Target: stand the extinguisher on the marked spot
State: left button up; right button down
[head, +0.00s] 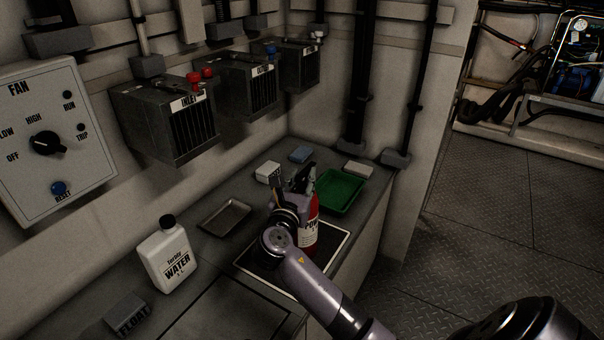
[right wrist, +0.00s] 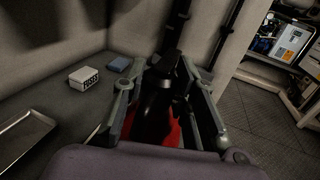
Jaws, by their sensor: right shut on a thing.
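The red extinguisher (head: 310,236) has a black top and a white label and is upright over the worktop. My right gripper (head: 299,184) is shut on it near its black top. In the right wrist view, the fingers (right wrist: 158,98) flank the black head, with the red body (right wrist: 174,132) below. The marked spot, a dark square with a white outline (head: 262,264), lies on the worktop. The extinguisher's lower end appears inside this outline, but my arm hides part of it, and I cannot tell whether the base touches the surface. My left gripper is not in view.
A green tray (head: 341,190) is close behind the extinguisher to the right. A metal tray (head: 224,217) and a white water jug (head: 166,256) stand to the left. The counter drops off at right.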

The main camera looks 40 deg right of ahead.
jog(key=c, duration=1.8)
grip_release()
jog(key=o, duration=0.5)
jog(key=shift+s+a, duration=0.1)
jog(key=v, duration=1.2)
jog(key=shift+r, duration=0.15)
